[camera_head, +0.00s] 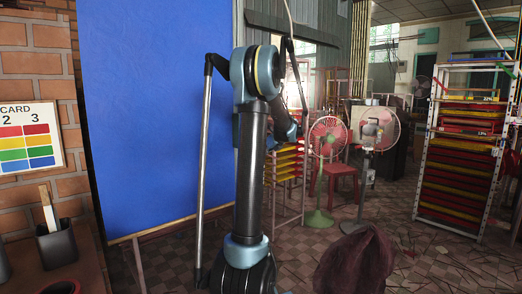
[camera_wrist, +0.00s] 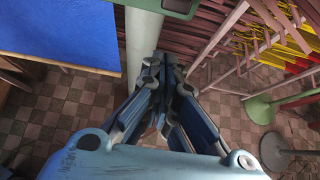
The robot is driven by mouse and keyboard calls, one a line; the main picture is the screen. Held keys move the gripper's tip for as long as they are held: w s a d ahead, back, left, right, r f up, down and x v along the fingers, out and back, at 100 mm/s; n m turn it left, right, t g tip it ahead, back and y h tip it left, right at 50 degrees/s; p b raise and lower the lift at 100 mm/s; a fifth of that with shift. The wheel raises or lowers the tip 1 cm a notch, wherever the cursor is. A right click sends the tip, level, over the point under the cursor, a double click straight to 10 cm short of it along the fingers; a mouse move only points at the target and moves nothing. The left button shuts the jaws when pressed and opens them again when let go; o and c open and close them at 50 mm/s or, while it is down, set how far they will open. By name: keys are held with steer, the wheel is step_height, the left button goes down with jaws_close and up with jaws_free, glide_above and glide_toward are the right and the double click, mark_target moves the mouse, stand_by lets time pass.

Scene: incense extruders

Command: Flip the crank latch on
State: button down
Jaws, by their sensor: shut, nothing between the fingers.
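I cannot pick out a crank latch in either view. In the wrist view, my gripper (camera_wrist: 160,84) points away from the camera with its dark blue and grey fingers drawn together and nothing between them. Just beyond and slightly left of the fingertips stands a pale post (camera_wrist: 143,38). A dark green piece (camera_wrist: 170,7) crosses the top edge of the view near this post. I cannot tell whether the fingers touch the post. In the head view my arm fills the middle and my gripper cannot be made out.
A large blue board (camera_head: 150,110) stands left of my arm. Two fans, one pink (camera_head: 327,136) and one pale (camera_head: 378,128), stand to the right. A rack of red and yellow trays (camera_head: 461,165) is farther right. A dark red rounded thing (camera_head: 356,262) is at front. Tiled floor shows between.

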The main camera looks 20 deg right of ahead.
steer(key=w+r+v, duration=0.1)
steer(key=v, duration=0.8)
steer(key=shift+s+r, duration=0.35)
steer(key=shift+a, duration=0.1)
steer(key=s+a+f+n+g, duration=0.2)
steer(key=s+a+f+n, duration=0.2)
steer(key=s+a+n, duration=0.65)
steer(key=s+a+f+n+g, duration=0.3)
steer(key=s+a+f+n, duration=0.15)
steer(key=a, duration=1.15)
steer(key=s+a+f+n+g+h, duration=0.1)
steer(key=s+a+f+n, duration=0.3)
steer(key=s+f+n, duration=0.4)
steer(key=s+a+f+n+g+h, duration=0.1)
steer(key=s+a+f+n+h, duration=0.1)
steer(key=s+f+n, duration=0.7)
steer(key=s+a+f, duration=0.1)
steer(key=s, duration=0.7)
steer(key=shift+s+a+n+g, duration=0.3)
steer(key=shift+s+a+g, duration=0.05)
steer(key=shift+a+g, duration=0.05)
